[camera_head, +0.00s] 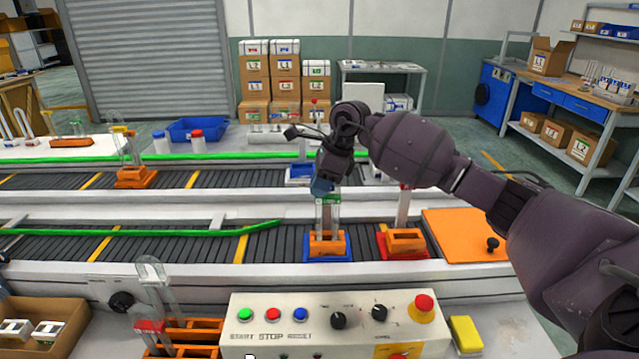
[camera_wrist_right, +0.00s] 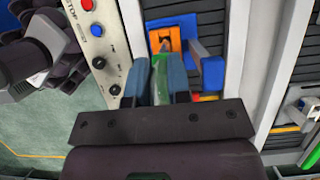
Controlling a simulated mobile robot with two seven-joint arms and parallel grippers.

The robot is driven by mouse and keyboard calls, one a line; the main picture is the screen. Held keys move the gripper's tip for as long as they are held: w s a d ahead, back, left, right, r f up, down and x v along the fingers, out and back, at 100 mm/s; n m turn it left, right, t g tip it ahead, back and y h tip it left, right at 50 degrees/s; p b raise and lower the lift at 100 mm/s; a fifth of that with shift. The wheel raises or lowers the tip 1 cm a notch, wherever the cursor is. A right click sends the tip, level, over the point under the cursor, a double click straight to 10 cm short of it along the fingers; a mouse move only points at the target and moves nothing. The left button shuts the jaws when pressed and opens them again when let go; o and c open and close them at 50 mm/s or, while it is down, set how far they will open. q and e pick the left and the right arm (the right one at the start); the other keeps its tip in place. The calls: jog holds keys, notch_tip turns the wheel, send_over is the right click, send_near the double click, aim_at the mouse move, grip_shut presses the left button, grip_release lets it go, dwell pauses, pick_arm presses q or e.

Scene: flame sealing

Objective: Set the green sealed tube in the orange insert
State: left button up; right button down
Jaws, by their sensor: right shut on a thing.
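My right gripper (camera_head: 322,186) is shut on the green sealed tube (camera_head: 328,198), a clear glass tube with a green part at its top. The tube is upright, above the orange insert (camera_head: 327,248) in the blue base on the near conveyor. Its lower end seems at the insert's top; I cannot tell whether it is inside. In the right wrist view, the green part (camera_wrist_right: 158,76) is between the blue fingers, with the orange insert (camera_wrist_right: 164,38) just beyond. A dark sliver at the left edge (camera_head: 3,259) may be my left gripper; its jaws cannot be made out.
Another orange insert (camera_head: 405,240) in a red base stands close on the right. An orange plate (camera_head: 462,232) with a black knob is beyond it. The control box (camera_head: 270,338) is in front. A glass tube (camera_head: 152,285) with a red part stands at front left.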

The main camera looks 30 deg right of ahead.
jog(key=shift+f+b, duration=0.4)
jog(key=shift+f, duration=0.45)
dwell(0.3)
jog(key=c, duration=1)
grip_release()
jog(key=v, duration=1.1)
jog(key=shift+f, duration=0.1)
